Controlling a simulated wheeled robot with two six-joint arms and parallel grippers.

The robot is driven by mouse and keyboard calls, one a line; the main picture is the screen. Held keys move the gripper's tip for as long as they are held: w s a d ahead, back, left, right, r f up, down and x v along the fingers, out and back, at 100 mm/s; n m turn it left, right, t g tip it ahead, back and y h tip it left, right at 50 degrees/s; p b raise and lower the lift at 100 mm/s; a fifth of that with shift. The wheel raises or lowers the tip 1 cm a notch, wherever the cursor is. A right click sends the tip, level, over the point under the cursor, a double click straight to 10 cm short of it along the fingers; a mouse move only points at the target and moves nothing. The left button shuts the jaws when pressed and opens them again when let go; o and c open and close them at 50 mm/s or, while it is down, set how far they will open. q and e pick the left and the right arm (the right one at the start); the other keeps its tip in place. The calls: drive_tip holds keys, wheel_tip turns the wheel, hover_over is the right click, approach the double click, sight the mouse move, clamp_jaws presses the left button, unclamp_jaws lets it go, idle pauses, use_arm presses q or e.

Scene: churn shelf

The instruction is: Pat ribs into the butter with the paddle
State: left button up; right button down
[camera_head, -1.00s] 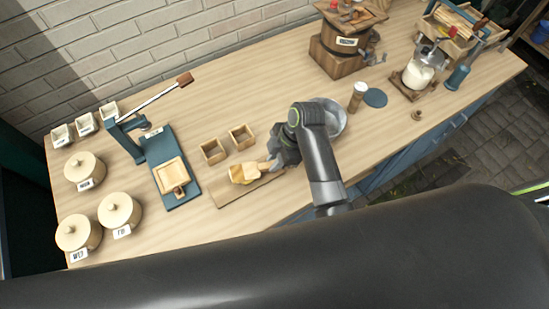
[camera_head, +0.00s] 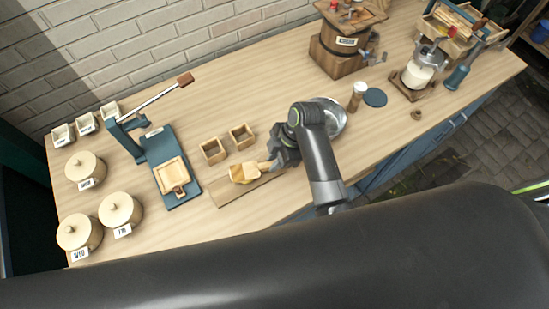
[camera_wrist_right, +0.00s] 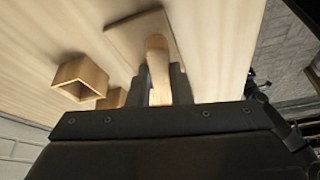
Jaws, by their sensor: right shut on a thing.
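My right gripper (camera_head: 277,158) is at the right end of a wooden board (camera_head: 222,199) near the counter's front edge. It is shut on the handle of a wooden paddle (camera_head: 265,166); the handle also shows between the fingers in the right wrist view (camera_wrist_right: 157,70). The paddle points left toward a pale yellow lump of butter (camera_head: 240,174) on the board. In the head view paddle and butter overlap, so I cannot tell whether they touch or whether ribs are marked. The wrist view hides the butter. My left gripper is not in view.
Two open wooden boxes (camera_head: 213,150) (camera_head: 241,136) stand just behind the board. A blue lever press (camera_head: 178,160) is to the left, with lidded round tubs (camera_head: 120,209) beyond it. A metal bowl (camera_head: 335,117) sits partly behind my right arm. The counter behind the boxes is clear.

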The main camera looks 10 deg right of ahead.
drive_tip(key=shift+r+p, duration=1.4)
drive_tip(key=shift+r, duration=2.1)
drive_tip(key=shift+f+b, duration=0.15)
drive_tip(key=shift+b, duration=0.15)
drive_tip(key=shift+f+b, duration=1.45)
drive_tip(key=shift+f, duration=1.4)
drive_tip(key=shift+f, duration=0.5)
drive_tip(key=shift+s+f, duration=0.1)
drive_tip(key=shift+p, duration=0.3)
